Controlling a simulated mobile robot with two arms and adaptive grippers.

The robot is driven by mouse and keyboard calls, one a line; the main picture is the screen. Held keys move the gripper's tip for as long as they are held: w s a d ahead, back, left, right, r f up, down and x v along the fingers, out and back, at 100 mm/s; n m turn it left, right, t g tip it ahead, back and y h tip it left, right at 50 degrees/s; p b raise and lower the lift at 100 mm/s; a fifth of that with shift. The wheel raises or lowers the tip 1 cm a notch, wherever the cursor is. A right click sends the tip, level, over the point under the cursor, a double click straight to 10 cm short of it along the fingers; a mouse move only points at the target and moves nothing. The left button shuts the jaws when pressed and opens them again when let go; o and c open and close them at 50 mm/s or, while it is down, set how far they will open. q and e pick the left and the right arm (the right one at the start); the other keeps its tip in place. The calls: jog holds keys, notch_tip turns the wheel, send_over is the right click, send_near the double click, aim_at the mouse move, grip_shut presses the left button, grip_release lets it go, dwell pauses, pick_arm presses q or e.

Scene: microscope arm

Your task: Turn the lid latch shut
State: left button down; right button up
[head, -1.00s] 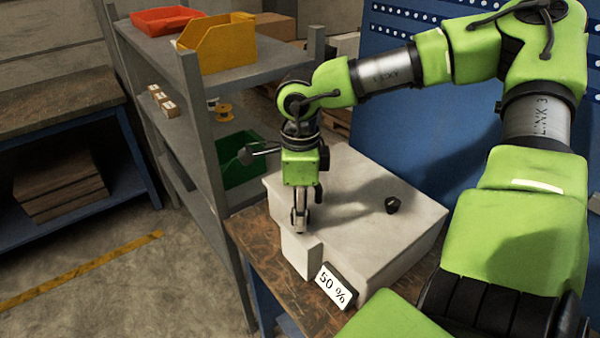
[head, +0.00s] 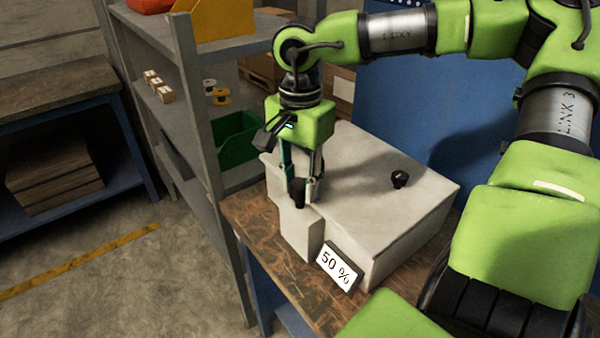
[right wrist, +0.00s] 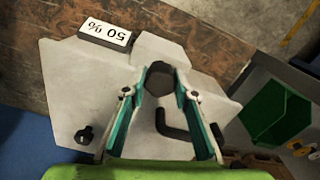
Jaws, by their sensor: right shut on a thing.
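A pale grey box-shaped device (head: 400,205) stands on the workbench. My right gripper (head: 302,190) points down over its near left part. It is shut on a dark faceted knob (head: 297,194), which also shows between the fingertips in the right wrist view (right wrist: 160,74). A smaller black knob (head: 399,179) sits apart on the top and also shows in the wrist view (right wrist: 84,134). My left gripper is not in view.
A "50 %" display (head: 339,266) stands at the device's near edge. The brown workbench (head: 262,225) has little free room around the device. A grey shelf (head: 190,100) with a green bin (head: 238,140) stands close on the left.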

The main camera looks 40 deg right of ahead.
aim_at(300, 182)
jog(key=n, duration=0.5)
jog(key=shift+b, duration=0.3)
jog(key=shift+n, duration=0.4)
jog(key=o, duration=1.1)
jog(key=shift+r, duration=0.1)
notch_tip(300, 182, up, 12)
